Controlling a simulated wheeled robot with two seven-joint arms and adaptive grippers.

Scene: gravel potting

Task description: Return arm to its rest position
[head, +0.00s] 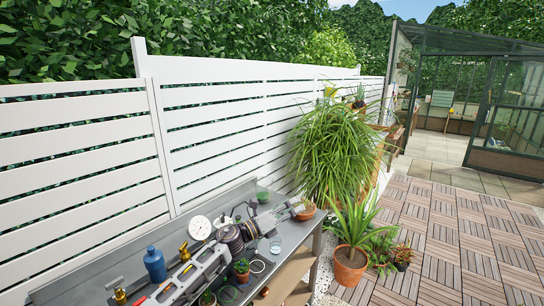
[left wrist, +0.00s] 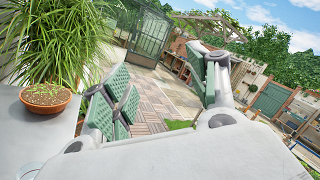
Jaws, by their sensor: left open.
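My left arm reaches in from the lower left of the head view, over the grey bench (head: 95,268). Its left gripper (head: 288,211) is near the bench's right end. In the left wrist view the green-padded fingers of the left gripper (left wrist: 163,88) stand wide apart with nothing between them. A terracotta bowl with small green plants (left wrist: 47,102) stands on the bench to the left of the fingers; it also shows just beyond the gripper in the head view (head: 307,213). In the head view I cannot tell the gap between them. My right gripper is not in view.
A blue bottle (head: 155,265), a brass sprayer (head: 184,253), a white dial (head: 200,228) and a small potted cactus (head: 241,271) crowd the bench around my arm. A white fence (head: 215,140) runs behind. A large potted plant (head: 350,265) stands right of the bench.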

